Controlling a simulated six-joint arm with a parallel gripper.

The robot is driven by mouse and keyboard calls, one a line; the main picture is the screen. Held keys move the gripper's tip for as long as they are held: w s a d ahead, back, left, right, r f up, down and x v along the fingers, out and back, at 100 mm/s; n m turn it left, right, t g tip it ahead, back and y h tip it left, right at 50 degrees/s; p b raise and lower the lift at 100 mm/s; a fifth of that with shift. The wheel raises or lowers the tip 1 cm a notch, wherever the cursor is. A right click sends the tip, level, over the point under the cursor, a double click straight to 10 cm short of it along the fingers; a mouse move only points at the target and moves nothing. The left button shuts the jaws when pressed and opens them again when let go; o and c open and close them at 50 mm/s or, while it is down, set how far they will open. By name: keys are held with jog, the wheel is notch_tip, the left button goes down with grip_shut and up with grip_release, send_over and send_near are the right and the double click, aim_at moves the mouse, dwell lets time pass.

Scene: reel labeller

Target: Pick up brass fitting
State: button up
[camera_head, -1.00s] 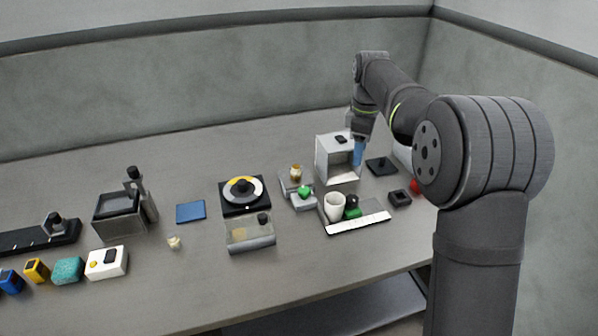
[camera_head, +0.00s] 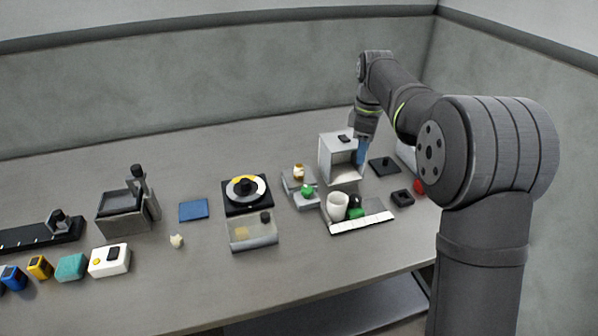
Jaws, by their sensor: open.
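A small pale yellowish piece (camera_head: 177,241) lies alone on the table, left of centre; it may be the brass fitting, but it is too small to be sure. A small brown-gold and white item (camera_head: 299,172) stands on a grey stand near the middle, and I cannot tell exactly what it is. My gripper (camera_head: 361,152), with blue fingers, points down beside the right side of the white open-fronted box (camera_head: 326,160). It is far to the right of the pale piece. The fingertips are small and partly hidden, and nothing shows held in them.
A dark turntable (camera_head: 246,190), a clear bin (camera_head: 252,234) and a blue pad (camera_head: 194,209) lie mid-table. A white tray (camera_head: 362,224) holds a cup and a green item. Several coloured blocks line the front left. The table around the pale piece is mostly clear.

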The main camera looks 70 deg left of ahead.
jog(key=m+t+y, duration=0.1)
jog(key=m+y, duration=0.3)
jog(key=m, duration=1)
send_near(299, 166)
jog(key=shift+x, duration=4.45)
jog(key=shift+r, duration=0.1)
grip_shut()
